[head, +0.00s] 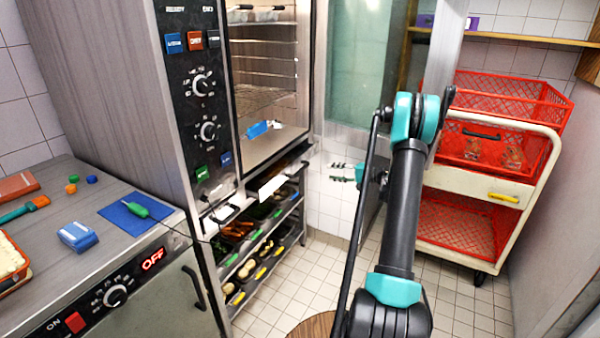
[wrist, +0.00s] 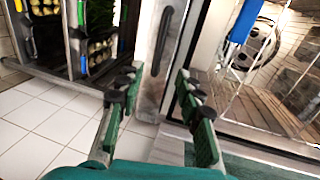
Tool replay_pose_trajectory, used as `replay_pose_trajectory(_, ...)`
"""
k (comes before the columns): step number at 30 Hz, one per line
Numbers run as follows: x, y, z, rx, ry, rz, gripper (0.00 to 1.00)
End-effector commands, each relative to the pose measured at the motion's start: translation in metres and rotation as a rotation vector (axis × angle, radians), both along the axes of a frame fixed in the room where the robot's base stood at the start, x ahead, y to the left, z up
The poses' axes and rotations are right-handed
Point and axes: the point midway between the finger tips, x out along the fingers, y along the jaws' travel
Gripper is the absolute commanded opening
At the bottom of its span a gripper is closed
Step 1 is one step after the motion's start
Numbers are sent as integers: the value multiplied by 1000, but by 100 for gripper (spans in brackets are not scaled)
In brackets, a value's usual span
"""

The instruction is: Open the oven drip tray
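The oven (head: 180,90) stands at the centre left with its chamber open to view. In the wrist view, a grey drip tray front (wrist: 152,92) with a long dark handle (wrist: 163,40) lies below the oven chamber. In the head view, a pale panel (head: 272,187) shows beneath the chamber, at a dark gap; how far the tray is out is unclear. My gripper (head: 340,172) is right of the oven, pointing towards it. In the wrist view my gripper (wrist: 159,74) is open and empty, its fingers on either side of the line to the handle, apparently short of it.
The oven's glass door (head: 362,65) stands open behind my arm. A rack with food pans (head: 265,240) stands below the oven. A blue object (head: 257,130) lies in the chamber. A cart with red crates (head: 470,225) stands at right. Tiled floor (head: 310,270) is clear between.

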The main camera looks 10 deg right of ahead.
Motion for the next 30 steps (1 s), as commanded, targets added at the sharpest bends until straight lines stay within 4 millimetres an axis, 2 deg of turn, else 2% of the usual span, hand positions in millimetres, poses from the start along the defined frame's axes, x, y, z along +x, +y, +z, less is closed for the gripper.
replay_pose_trajectory(21, 76, 107, -27, -3, 1, 3, 36)
replay_pose_trajectory(30, 94, 131, -33, -3, 1, 1, 36)
